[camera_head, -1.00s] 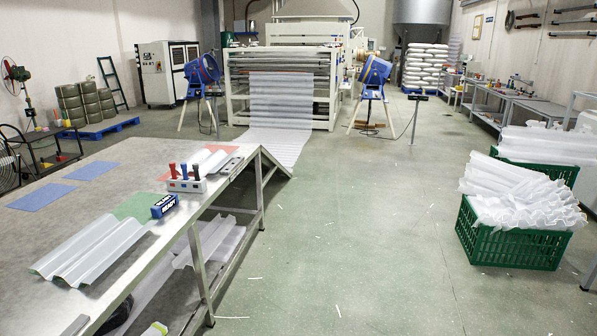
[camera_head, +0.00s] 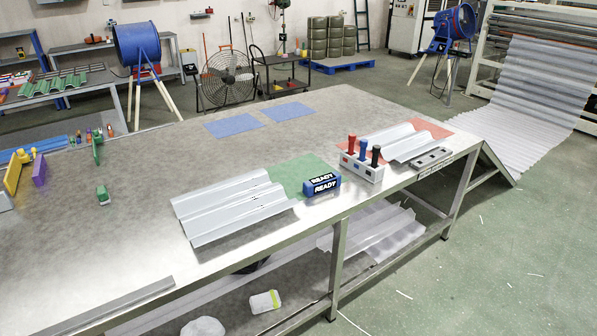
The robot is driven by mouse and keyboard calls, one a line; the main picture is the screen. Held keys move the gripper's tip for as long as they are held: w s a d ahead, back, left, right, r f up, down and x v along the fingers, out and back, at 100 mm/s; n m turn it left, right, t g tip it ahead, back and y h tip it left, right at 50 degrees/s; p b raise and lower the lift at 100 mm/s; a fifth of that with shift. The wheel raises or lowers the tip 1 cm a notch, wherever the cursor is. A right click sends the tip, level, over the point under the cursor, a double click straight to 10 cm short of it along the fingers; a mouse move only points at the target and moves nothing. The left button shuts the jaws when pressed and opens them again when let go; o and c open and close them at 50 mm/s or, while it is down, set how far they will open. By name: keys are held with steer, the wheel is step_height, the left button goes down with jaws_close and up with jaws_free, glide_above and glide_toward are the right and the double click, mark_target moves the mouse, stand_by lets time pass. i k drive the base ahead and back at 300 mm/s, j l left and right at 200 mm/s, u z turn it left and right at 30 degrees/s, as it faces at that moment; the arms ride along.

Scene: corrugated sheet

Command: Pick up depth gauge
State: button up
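I cannot tell for sure which thing is the depth gauge. A small grey slotted metal block (camera_head: 432,158) lies near the table's right edge, beside a rack with red, blue and black handles (camera_head: 363,166). Upright yellow (camera_head: 15,172) and purple (camera_head: 39,169) pieces and small green pieces (camera_head: 102,194) stand at the table's left end. A long flat metal bar (camera_head: 105,308) lies along the front edge. My gripper is not in view.
A large grey table (camera_head: 130,220) carries corrugated sheets (camera_head: 230,205), a blue READY block (camera_head: 322,185) and coloured mats. A floor fan (camera_head: 228,78) and a blue blower (camera_head: 138,45) stand behind it. Green floor (camera_head: 480,260) is open at right.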

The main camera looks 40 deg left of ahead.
mark_target(320, 184)
steer(key=i+j+u, duration=0.2)
steer(key=i+u, duration=0.25)
steer(key=i, duration=0.25)
steer(key=i+u, duration=0.4)
steer(key=i, duration=0.3)
steer(key=i+l+u, duration=0.45)
steer(key=i, duration=0.25)
steer(key=i+u, duration=0.2)
steer(key=u, duration=0.2)
steer(key=i+u, duration=0.2)
steer(key=u, duration=0.2)
steer(key=i+u, duration=0.15)
steer(key=u, duration=3)
